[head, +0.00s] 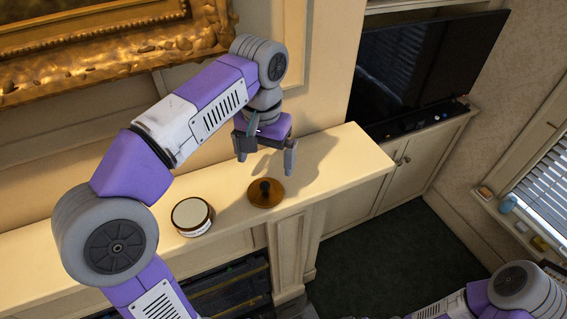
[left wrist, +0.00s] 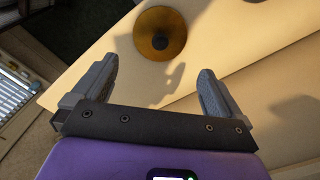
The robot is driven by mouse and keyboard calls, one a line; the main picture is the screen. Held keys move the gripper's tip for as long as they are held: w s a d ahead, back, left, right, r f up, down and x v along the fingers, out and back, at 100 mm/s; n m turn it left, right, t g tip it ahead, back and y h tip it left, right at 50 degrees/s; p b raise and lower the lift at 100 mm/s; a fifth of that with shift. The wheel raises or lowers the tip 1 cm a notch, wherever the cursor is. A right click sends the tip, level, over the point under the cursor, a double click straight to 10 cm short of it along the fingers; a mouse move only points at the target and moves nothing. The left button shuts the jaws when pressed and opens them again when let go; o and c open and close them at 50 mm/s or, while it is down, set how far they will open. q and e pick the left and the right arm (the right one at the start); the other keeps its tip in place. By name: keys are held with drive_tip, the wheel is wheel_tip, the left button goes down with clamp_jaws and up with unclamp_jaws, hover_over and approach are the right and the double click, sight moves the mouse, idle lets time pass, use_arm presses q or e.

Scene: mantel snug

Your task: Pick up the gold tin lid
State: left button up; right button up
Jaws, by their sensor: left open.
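The gold tin lid (head: 265,193) is a round, amber-gold disc with a dark knob in its middle. It lies on the cream mantel shelf (head: 345,152), near the front edge. In the left wrist view the lid (left wrist: 160,34) shows at the top, beyond the fingertips. My left gripper (head: 265,163) is open and empty above the mantel, just behind and above the lid, not touching it. Its two fingers (left wrist: 158,84) stand wide apart, with bare shelf between them. My right arm shows at the lower right, but its gripper is out of view.
A jar (head: 192,216) with a pale top and brown side stands on the mantel left of the lid. A gold picture frame (head: 120,50) hangs behind my left arm. A dark television (head: 425,70) sits in the alcove at right. The shelf's right end is clear.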

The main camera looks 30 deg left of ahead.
sight(264, 184)
use_arm(q)
drive_tip(key=shift+s+f, duration=0.15)
drive_tip(key=shift+f, duration=0.15)
drive_tip(key=shift+s+f, duration=0.7)
drive_tip(key=shift+s, duration=0.35)
drive_tip(key=f, duration=0.2)
drive_tip(key=w+f+b, duration=0.1)
drive_tip(key=f, duration=0.1)
drive_tip(key=shift+d+f, duration=0.15)
drive_tip(key=shift+f, duration=0.2)
drive_tip(key=shift+s+f, duration=0.1)
drive_tip(key=shift+s, duration=0.15)
drive_tip(key=shift+w, duration=0.2)
drive_tip(key=c, duration=0.4)
drive_tip(key=shift+s, duration=0.1)
drive_tip(key=c, duration=0.4)
